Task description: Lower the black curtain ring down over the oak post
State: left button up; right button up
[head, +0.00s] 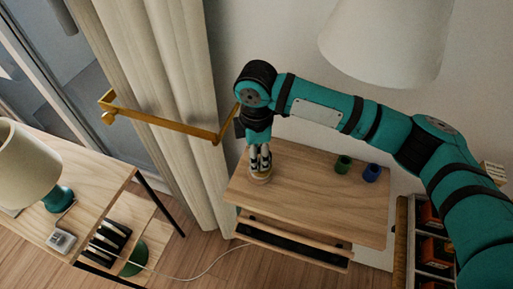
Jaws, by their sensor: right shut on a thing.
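My right gripper (260,168) points down over the back left part of a small wooden table (315,214). Its fingers are shut on the black curtain ring, which is too small and too covered by the fingers to make out clearly. A pale round wooden base (260,179), seemingly that of the oak post, shows right under the fingertips. The post itself is hidden behind the fingers, so I cannot tell whether the ring is around it or above it. My left gripper is not in view.
A green cup (343,164) and a blue cup (371,173) stand right of the gripper on the table. A brass curtain arm (165,123) and curtain (150,70) are at left. A white lampshade (385,40) hangs above. The table's front is clear.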

jog(key=shift+f, duration=0.45)
jog(key=o, duration=0.9)
jog(key=shift+r, duration=0.15)
notch_tip(320, 180, up, 12)
